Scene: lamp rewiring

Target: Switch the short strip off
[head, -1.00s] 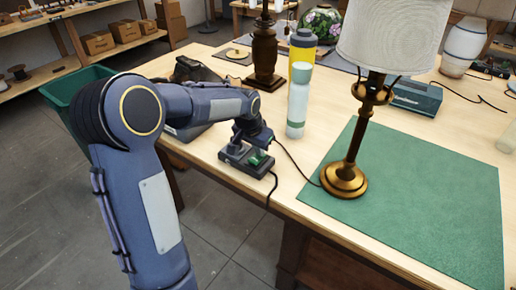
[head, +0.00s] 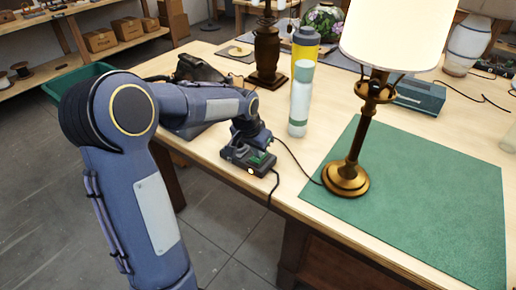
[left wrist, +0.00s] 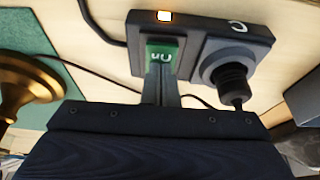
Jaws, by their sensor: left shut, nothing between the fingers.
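The short strip (head: 240,160) is a dark block near the table's front left edge. In the left wrist view the strip (left wrist: 197,28) shows a green rocker switch (left wrist: 163,51), a lit amber light (left wrist: 164,16) and a black plug (left wrist: 229,80) in its socket. My left gripper (left wrist: 162,75) is shut and empty, pointing down at the green switch, its tip at or very near the switch's edge. I cannot tell whether it touches. The brass lamp (head: 355,150) stands on the green mat, its shade (head: 395,35) glowing. My right gripper is not in view.
The green mat (head: 440,215) is clear in front of the lamp. A pale bottle (head: 300,100) and a yellow bottle (head: 304,45) stand behind the strip. A black cord (head: 298,162) runs between strip and lamp; another hangs over the table edge.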

